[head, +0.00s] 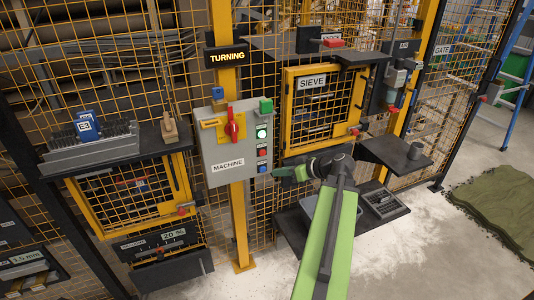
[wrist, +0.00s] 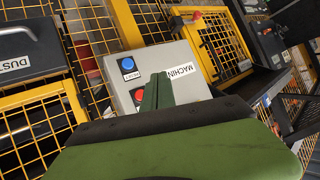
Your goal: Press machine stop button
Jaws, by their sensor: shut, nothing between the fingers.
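The grey machine box (head: 227,148) hangs on the yellow post, with its MACHINE label (head: 228,165) low on the front. Its right column holds a lit green lamp (head: 262,132), a red button (head: 262,153) and a blue button (head: 262,168). My gripper (head: 277,172) is shut and empty, its tip just right of the blue button. In the wrist view my gripper (wrist: 157,80) is in front of the box, right of the red button (wrist: 138,95) and partly over it. The blue button (wrist: 127,60) is clear. I cannot tell whether the tip touches the box.
A red rotary handle (head: 232,127) on a yellow plate is on the box's left. The yellow-framed SIEVE door (head: 312,82) and a dark shelf (head: 396,153) are to the right.

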